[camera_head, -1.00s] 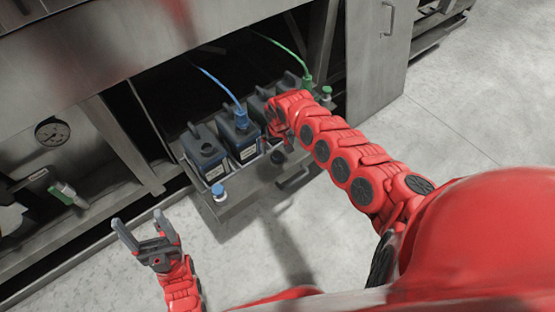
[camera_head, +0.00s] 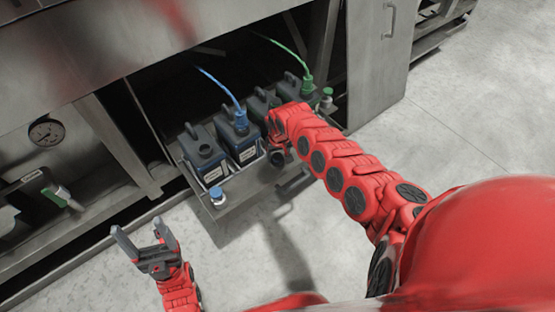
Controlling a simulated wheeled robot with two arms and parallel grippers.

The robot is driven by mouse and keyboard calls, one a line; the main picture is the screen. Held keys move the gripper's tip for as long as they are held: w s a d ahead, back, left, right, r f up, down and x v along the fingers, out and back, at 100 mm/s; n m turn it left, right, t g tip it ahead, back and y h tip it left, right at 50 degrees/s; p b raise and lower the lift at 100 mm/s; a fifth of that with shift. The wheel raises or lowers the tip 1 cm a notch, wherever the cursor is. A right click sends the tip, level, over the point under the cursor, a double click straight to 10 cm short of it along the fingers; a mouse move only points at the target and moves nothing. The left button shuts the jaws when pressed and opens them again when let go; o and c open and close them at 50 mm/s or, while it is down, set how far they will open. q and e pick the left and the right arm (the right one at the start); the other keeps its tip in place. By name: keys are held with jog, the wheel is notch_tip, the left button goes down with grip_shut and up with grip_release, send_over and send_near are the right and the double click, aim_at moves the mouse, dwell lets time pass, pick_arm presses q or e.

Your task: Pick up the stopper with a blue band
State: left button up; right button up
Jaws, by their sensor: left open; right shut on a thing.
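The stopper with a blue band (camera_head: 217,195) stands upright at the front left corner of a metal pull-out tray (camera_head: 240,190). My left gripper (camera_head: 139,232) is open and empty, in front and to the left of it, well apart. My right gripper (camera_head: 277,157) is by the front edge of the tray, right of the blue-banded stopper and apart from it. My own wrist mostly hides its fingers. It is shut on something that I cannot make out. A green-banded stopper (camera_head: 327,97) stands at the tray's right end.
Dark canisters stand in a row on the tray; one (camera_head: 204,152) has an open top. A blue hose (camera_head: 220,84) and a green hose (camera_head: 287,50) run into two others. The tray's handle (camera_head: 294,184) sticks out in front. The floor (camera_head: 250,260) is clear.

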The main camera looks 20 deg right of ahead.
grip_shut()
jog(key=shift+r, duration=0.1)
notch_tip(320, 180, up, 10)
jog(key=p, duration=0.5)
jog(key=shift+r, duration=0.2)
notch_tip(320, 180, up, 5)
jog(key=p, duration=0.5)
send_over(277, 156)
jog(key=shift+d+f, duration=0.1)
jog(key=shift+f, duration=0.1)
dwell(1.3)
notch_tip(277, 156, up, 4)
jog(key=p, duration=0.4)
jog(key=shift+p, duration=0.4)
jog(key=shift+f, duration=0.1)
